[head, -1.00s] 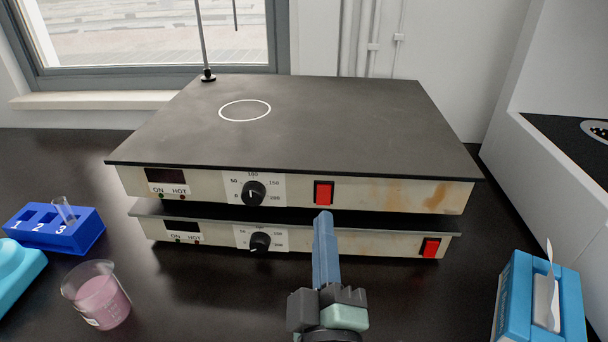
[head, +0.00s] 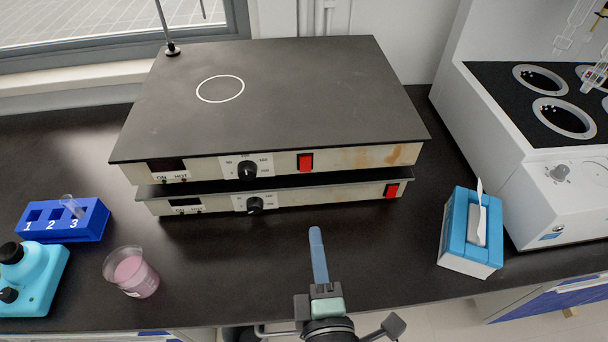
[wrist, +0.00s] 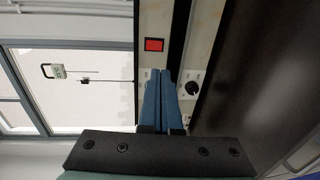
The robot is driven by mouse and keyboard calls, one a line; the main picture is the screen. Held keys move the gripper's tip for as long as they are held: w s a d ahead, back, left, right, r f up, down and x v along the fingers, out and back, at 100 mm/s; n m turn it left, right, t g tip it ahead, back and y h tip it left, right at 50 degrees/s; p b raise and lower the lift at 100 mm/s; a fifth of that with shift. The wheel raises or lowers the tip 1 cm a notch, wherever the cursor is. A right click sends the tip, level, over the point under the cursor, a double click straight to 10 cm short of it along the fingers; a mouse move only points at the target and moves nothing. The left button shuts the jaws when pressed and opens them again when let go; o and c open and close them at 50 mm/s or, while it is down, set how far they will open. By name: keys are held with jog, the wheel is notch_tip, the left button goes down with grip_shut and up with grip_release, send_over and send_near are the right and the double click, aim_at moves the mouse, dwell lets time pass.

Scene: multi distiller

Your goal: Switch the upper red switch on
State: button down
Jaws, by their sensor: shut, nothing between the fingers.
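Two flat hot plates are stacked on the dark bench. The upper red switch (head: 305,163) is on the front of the upper hot plate (head: 350,159), right of its black knob (head: 247,170). The lower red switch (head: 391,191) is at the right end of the lower hot plate (head: 320,195). My gripper (head: 316,230), with blue fingers, is shut and empty in front of the hot plates, apart from the upper switch. In the wrist view the closed fingertips (wrist: 160,71) point towards the panels, with a red switch (wrist: 154,45) beyond them. Its on or off position is unclear.
A blue tube rack (head: 65,222), a beaker of pink liquid (head: 133,273) and a turquoise device (head: 30,279) stand at the left. A blue tissue box (head: 470,235) and a white bath unit (head: 555,195) are at the right. The bench before the hot plates is clear.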

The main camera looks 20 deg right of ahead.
aim_at(305, 169)
jog(key=p+x, duration=0.1)
jog(key=x, duration=1.3)
jog(key=shift+f, duration=0.1)
jog(key=b, duration=0.2)
jog(key=shift+w+f+b, duration=0.15)
jog(key=shift+f+b, duration=0.2)
jog(key=shift+t+b, duration=0.4)
jog(key=shift+b, duration=0.35)
jog(key=shift+w+r+b, duration=0.1)
jog(key=shift+r+b, duration=0.15)
jog(key=shift+b, duration=0.05)
jog(key=shift+r+p, duration=0.25)
jog(key=shift+p, duration=0.1)
